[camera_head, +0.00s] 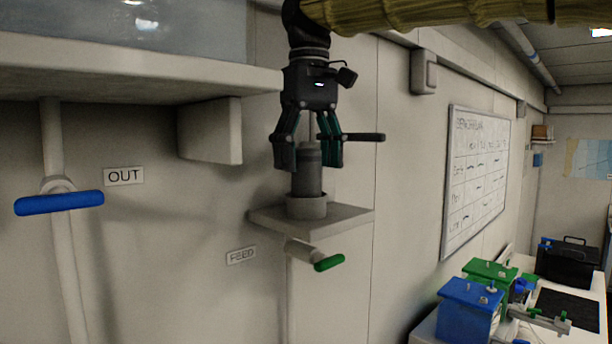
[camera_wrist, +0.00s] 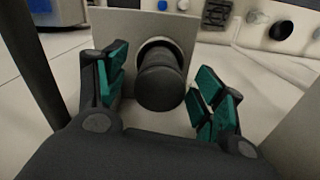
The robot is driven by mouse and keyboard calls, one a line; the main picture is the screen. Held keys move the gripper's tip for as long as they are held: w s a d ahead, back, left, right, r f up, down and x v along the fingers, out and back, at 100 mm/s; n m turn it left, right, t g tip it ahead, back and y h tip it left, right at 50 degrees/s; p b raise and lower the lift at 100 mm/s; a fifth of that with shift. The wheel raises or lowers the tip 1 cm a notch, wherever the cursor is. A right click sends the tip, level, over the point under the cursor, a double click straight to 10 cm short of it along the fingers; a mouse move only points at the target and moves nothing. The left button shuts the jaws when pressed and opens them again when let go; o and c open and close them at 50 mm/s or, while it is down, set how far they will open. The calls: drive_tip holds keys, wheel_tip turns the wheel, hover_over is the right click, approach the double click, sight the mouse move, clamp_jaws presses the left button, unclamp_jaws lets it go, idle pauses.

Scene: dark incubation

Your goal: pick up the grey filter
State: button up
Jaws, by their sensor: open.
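The grey filter (camera_head: 307,172) is a dark grey upright cylinder. Its foot stands in a light round collar (camera_head: 306,207) on a small wall shelf (camera_head: 345,216). My gripper (camera_head: 309,158) is above it, pointing down, with its fingers open on both sides of the filter's upper part. In the wrist view the filter (camera_wrist: 160,80) shows end-on between the green-padded fingers (camera_wrist: 162,92), with a visible gap on each side. The collar (camera_wrist: 172,43) shows behind it there.
A large ledge (camera_head: 130,75) juts out at upper left, with a bracket (camera_head: 210,131) near my gripper. A blue-handled pipe (camera_head: 60,203) is at left. A green valve handle (camera_head: 329,262) is below the shelf. Blue (camera_head: 468,312) and green boxes stand on a bench at lower right.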

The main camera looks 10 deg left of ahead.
sight(308, 178)
drive_tip(key=shift+a+f+p, duration=0.1)
drive_tip(key=shift+f+p, duration=0.6)
drive_tip(key=shift+f, duration=1.15)
drive_tip(key=c, duration=1.2)
